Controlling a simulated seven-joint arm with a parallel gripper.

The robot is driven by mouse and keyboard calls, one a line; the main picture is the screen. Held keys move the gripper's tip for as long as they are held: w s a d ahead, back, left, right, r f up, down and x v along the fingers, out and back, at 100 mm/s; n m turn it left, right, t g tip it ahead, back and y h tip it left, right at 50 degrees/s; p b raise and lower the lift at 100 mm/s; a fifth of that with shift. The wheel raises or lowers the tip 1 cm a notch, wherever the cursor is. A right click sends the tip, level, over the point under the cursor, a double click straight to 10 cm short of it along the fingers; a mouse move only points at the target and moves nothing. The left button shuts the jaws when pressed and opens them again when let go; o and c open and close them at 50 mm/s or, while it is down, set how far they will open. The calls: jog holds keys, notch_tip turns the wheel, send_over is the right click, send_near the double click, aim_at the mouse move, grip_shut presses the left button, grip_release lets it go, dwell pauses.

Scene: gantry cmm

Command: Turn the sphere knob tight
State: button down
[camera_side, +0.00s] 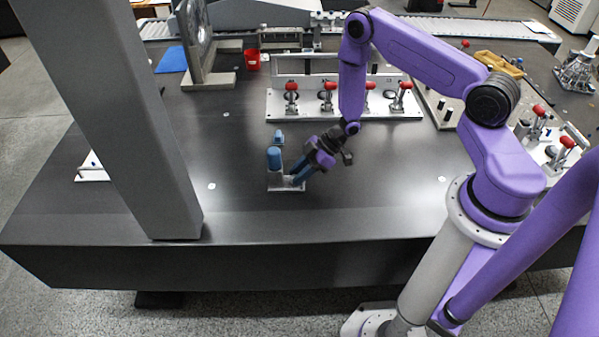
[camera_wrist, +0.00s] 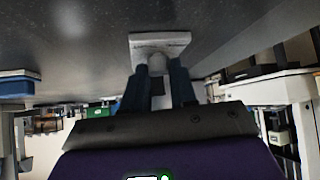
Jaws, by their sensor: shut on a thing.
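A small pale fixture (camera_side: 273,187) stands on the dark table, with an upright blue cylinder (camera_side: 274,158) on its left part. My gripper (camera_side: 298,174) reaches down from the right, its blue fingers tilted toward the fixture's right part. In the wrist view, my gripper (camera_wrist: 158,72) has its two blue fingers on either side of a pale rounded knob (camera_wrist: 157,62), shut on it. The knob sits in front of a light plate (camera_wrist: 160,40). In the side view the fingers hide the knob. Its thread and seating cannot be seen.
A plate with several red-tipped clamps (camera_side: 345,113) stands farther back. A grey column (camera_side: 120,120) rises at the left. The table is clear in front and to the right of the fixture.

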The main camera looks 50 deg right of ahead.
jog(key=m+t, duration=0.1)
jog(key=m+t+h, duration=0.1)
jog(key=m, duration=0.1)
jog(key=shift+s+a+m+h, duration=0.2)
jog(key=shift+s+m+h, duration=0.1)
jog(key=m+h, duration=0.1)
jog(key=m+t+h, duration=0.1)
jog(key=m, duration=0.1)
jog(key=m+t+h, duration=0.1)
jog(key=shift+s+a, duration=0.1)
jog(key=shift+a, duration=0.2)
jog(key=m+h, duration=0.2)
jog(key=m, duration=0.1)
jog(key=m+h, duration=0.1)
jog(key=m, duration=0.1)
jog(key=shift+a+t+h, duration=0.3)
jog(key=shift+a+m+h, duration=0.1)
jog(key=shift+m+h, duration=1)
jog(key=shift+m, duration=0.5)
jog(key=c, duration=0.9)
grip_release()
